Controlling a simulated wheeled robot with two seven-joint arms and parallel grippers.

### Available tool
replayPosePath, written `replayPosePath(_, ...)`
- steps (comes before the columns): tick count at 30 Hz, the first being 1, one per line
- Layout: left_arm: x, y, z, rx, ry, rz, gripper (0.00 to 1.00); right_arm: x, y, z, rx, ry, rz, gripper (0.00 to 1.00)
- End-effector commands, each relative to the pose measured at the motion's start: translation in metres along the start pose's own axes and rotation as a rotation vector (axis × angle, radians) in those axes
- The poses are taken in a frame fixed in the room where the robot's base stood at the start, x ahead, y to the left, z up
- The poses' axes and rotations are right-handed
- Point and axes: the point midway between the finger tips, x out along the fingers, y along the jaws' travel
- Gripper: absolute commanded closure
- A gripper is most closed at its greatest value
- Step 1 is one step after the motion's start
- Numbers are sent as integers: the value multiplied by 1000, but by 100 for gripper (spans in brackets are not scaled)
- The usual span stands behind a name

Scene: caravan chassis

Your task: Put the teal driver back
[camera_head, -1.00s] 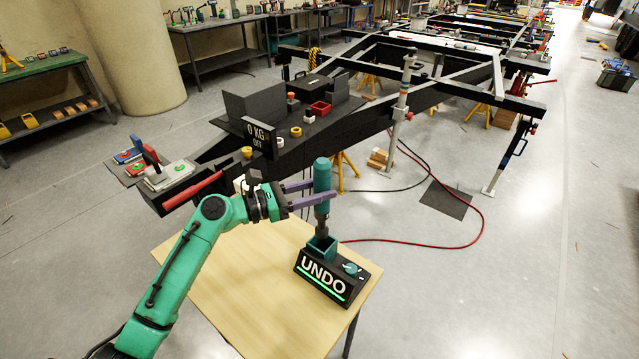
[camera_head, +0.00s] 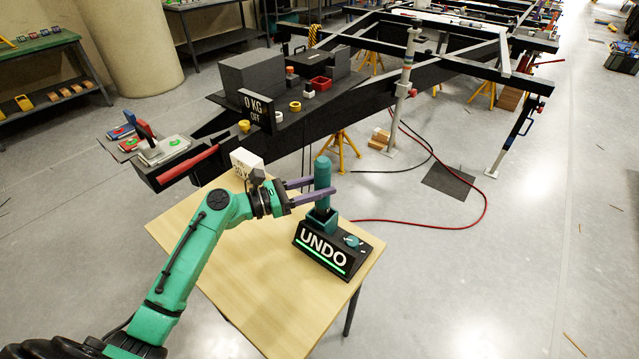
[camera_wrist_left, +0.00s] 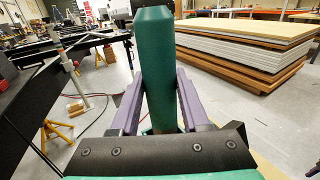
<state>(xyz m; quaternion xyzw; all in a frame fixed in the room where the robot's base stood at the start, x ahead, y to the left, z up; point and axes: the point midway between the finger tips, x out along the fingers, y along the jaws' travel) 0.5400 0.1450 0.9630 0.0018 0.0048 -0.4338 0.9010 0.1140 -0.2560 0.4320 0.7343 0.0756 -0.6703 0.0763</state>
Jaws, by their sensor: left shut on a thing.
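The teal driver (camera_head: 322,173) stands upright in my left gripper (camera_head: 318,190), whose purple fingers are shut on its body. In the left wrist view the driver (camera_wrist_left: 157,60) rises between the two fingers. Its lower end is at the square teal holder (camera_head: 328,222) on the black UNDO box (camera_head: 315,255), with its tip hidden inside the holder. I cannot tell whether it rests on the bottom. The UNDO box sits on the light wooden table (camera_head: 230,275) and has a teal knob (camera_head: 353,242) at its right. My right gripper is not in view.
A white block (camera_head: 246,163) stands at the table's back edge, behind my left wrist. The black chassis (camera_head: 340,112) with a 0 KG OFF sign (camera_head: 257,108) lies beyond. A red hose (camera_head: 440,222) runs over the floor at right. The table's front is clear.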

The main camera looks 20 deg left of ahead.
Motion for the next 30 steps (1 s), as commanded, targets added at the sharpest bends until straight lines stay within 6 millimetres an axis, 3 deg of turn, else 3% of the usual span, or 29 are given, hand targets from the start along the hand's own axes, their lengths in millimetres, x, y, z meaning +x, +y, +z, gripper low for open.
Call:
replayPosePath(3,0,0,2,1,-4,1,100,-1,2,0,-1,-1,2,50)
replayPosePath(4,0,0,2,1,-4,1,51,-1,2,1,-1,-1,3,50)
replayPosePath(6,0,0,2,2,-3,1,24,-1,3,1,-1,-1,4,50)
replayPosePath(7,0,0,2,1,-3,1,20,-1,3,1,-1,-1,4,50)
replayPosePath(19,-9,0,-2,-1,3,1,20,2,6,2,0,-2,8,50)
replayPosePath(23,-34,0,-4,0,4,2,20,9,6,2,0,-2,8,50)
replayPosePath(30,-97,0,-3,0,2,3,20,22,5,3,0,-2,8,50)
